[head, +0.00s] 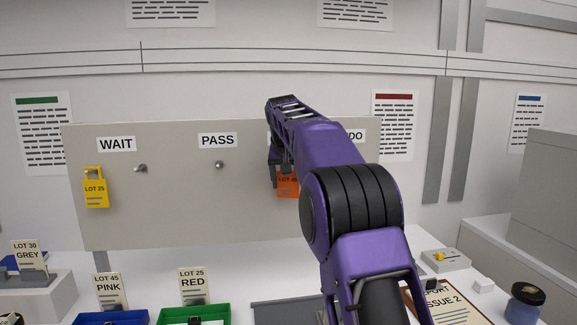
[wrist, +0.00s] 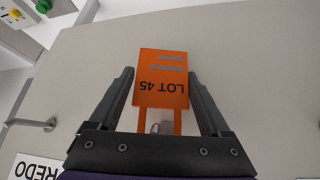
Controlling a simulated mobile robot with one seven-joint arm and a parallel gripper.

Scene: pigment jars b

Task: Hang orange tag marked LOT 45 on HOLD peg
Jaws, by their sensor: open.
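The orange tag marked LOT 45 (wrist: 161,72) is upside down in the wrist view, between the two fingers of my gripper (wrist: 160,80). The fingers are open, with a gap on each side of the tag. A grey peg end (wrist: 155,128) shows within the tag's loop, so the tag appears to hang there. In the head view the orange tag (head: 287,186) is partly hidden by my arm, against the board between PASS and the partly covered REDO label. My gripper (head: 273,172) is beside it. The HOLD label is hidden in the head view.
The grey board (head: 180,215) carries a yellow LOT 25 tag (head: 96,191) under WAIT and a bare PASS peg (head: 219,165). The REDO peg (wrist: 32,123) is bare. Blue (head: 110,318) and green (head: 205,317) trays stand below, with a jar (head: 525,303) at right.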

